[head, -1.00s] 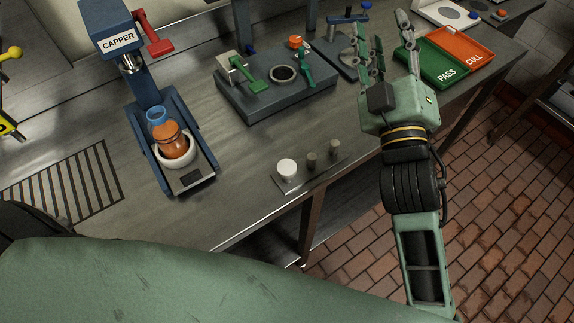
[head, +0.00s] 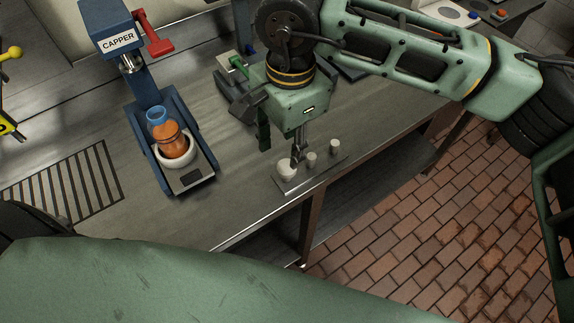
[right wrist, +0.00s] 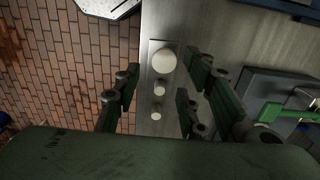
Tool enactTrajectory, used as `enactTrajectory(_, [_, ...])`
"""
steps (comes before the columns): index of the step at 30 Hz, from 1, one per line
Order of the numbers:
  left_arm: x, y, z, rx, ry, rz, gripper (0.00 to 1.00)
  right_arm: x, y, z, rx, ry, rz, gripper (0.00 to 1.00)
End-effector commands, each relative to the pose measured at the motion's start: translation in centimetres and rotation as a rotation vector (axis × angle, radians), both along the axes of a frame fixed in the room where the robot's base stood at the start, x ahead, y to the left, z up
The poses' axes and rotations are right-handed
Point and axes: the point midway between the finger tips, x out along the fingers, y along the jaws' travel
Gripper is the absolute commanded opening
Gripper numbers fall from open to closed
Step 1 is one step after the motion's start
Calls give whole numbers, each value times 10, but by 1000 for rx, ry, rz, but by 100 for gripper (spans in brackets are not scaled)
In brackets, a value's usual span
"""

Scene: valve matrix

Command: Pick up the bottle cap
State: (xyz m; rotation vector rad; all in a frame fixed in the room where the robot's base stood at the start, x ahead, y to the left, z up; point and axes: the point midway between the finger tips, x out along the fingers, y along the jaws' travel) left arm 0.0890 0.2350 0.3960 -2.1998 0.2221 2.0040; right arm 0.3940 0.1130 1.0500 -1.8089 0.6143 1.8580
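Three round, pale cap-like pieces stand in a row on a small metal plate (head: 318,176) near the bench's front edge. The largest and whitest, the likely bottle cap (head: 284,170), is at the left end, partly covered by a finger in the head view. The right wrist view shows this cap (right wrist: 164,59) at the top of the row. My right gripper (head: 282,152) is above the plate, pointing down. In the right wrist view its fingers (right wrist: 158,90) are spread apart with nothing between them but the view of the pieces below. My left gripper is not in view.
A blue capper (head: 122,42) with a red handle holds an orange bottle (head: 174,142) in a white ring (head: 201,157) to the left. The bench front between capper and plate is clear.

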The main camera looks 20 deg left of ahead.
Motion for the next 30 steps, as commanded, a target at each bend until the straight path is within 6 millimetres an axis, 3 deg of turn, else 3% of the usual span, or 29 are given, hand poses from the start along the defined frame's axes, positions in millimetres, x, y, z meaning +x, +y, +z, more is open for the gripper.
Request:
enactTrajectory(11, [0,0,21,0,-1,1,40,4,-6,-36,-29,-16,0,38])
enactTrajectory(18, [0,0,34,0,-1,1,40,4,-6,-70,-27,-16,0,38])
enactTrajectory(26, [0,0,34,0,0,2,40,4,-5,-76,-25,-19,0,38])
enactTrajectory(30, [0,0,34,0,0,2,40,4,-5,-76,-24,-18,0,28])
